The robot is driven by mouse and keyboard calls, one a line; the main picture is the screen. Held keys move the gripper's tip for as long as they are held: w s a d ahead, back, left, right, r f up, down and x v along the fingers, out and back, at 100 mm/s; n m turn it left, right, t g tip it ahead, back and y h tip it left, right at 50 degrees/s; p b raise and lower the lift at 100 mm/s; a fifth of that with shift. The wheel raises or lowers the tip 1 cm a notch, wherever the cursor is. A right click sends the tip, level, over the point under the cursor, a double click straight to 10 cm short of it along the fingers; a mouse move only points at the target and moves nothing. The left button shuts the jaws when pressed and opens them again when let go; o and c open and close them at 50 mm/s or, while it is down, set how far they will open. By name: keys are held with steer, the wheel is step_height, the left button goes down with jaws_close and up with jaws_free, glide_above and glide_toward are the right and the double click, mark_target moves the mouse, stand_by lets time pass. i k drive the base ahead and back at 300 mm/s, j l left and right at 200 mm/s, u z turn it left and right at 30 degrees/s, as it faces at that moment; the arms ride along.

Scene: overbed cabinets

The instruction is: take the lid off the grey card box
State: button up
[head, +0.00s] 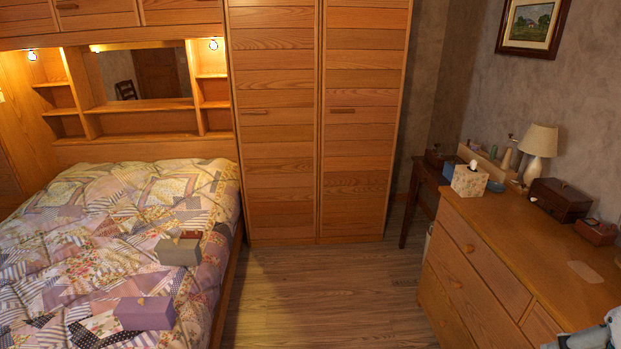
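A grey card box (178,252) sits on the patchwork quilt near the right side of the bed. Its top looks closed, but the lid's edge is too small to make out. A small brownish thing shows right behind it; I cannot tell whether it touches the box. My gripper is not in view. A pale piece at the bottom right corner, over the dresser's near end, looks like part of my arm.
A purple box (145,313) lies nearer on the bed (60,230). The wood floor (320,295) between bed and dresser is clear. The dresser (525,250) bears a tissue box (469,181), a lamp (539,142) and a dark wooden box (560,199). A tall wardrobe (285,170) stands behind.

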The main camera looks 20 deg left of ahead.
mark_target(184, 246)
steer(key=i+j+u, duration=0.1)
steer(key=i+u, duration=0.55)
steer(key=i, duration=0.15)
steer(key=i+l+u, duration=0.15)
steer(key=i+u, duration=0.2)
steer(key=i+l+u, duration=0.2)
steer(key=i+u, duration=0.25)
steer(key=i+l+u, duration=0.3)
steer(key=u, duration=0.15)
steer(key=i+l+u, duration=0.35)
steer(key=l+u, duration=0.15)
steer(key=i+l+u, duration=0.2)
steer(key=l+u, duration=0.45)
steer(key=l, duration=1.2)
steer(key=i, duration=0.05)
